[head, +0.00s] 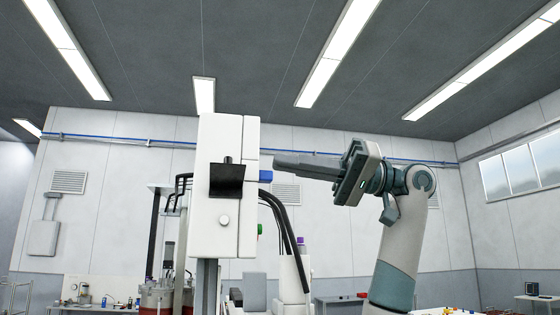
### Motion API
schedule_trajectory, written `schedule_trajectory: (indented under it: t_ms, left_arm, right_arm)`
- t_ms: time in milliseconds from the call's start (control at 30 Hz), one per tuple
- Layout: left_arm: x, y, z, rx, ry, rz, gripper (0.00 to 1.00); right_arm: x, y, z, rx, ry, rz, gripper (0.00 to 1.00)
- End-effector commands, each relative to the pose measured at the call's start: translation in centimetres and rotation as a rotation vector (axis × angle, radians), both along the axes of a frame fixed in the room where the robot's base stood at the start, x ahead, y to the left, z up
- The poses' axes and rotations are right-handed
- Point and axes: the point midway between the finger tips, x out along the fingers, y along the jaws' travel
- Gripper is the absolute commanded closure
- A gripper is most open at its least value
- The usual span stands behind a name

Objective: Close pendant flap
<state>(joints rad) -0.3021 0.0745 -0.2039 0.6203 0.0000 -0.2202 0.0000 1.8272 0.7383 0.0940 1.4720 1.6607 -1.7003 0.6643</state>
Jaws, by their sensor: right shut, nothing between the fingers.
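The white pendant box (225,232) stands upright on a grey post in the middle of the head view. The black flap (227,182) is on its front face, below a small dark knob (228,160). I cannot tell how far the flap stands out from the face. My right gripper (278,162) comes in from the right with its fingers together and empty. Its fingertips point left, beside the box's right side, just above a blue part (265,176). They appear apart from the flap. My left gripper is not in view.
A round white button (224,221) sits below the flap. Black cables (284,225) curve down from the box's right side. A machine with a red vessel (157,298) stands behind to the left.

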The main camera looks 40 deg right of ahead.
Motion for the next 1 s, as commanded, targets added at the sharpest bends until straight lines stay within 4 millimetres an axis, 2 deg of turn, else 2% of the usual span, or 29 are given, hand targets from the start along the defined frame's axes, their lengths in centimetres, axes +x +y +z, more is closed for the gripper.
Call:
schedule_trajectory:
  t_ms: [200, 600, 1000]
  left_arm:
    - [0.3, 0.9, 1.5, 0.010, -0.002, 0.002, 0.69]
    - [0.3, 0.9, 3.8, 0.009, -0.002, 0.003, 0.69]
    - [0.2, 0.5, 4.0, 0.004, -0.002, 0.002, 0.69]
  right_arm:
    - [1.7, 2.3, 0.6, -0.001, 0.001, 0.002, 1.00]
    - [4.8, 6.5, 1.2, 0.000, 0.001, 0.001, 1.00]
    - [5.2, 7.2, 1.1, 0.001, 0.000, -0.001, 1.00]
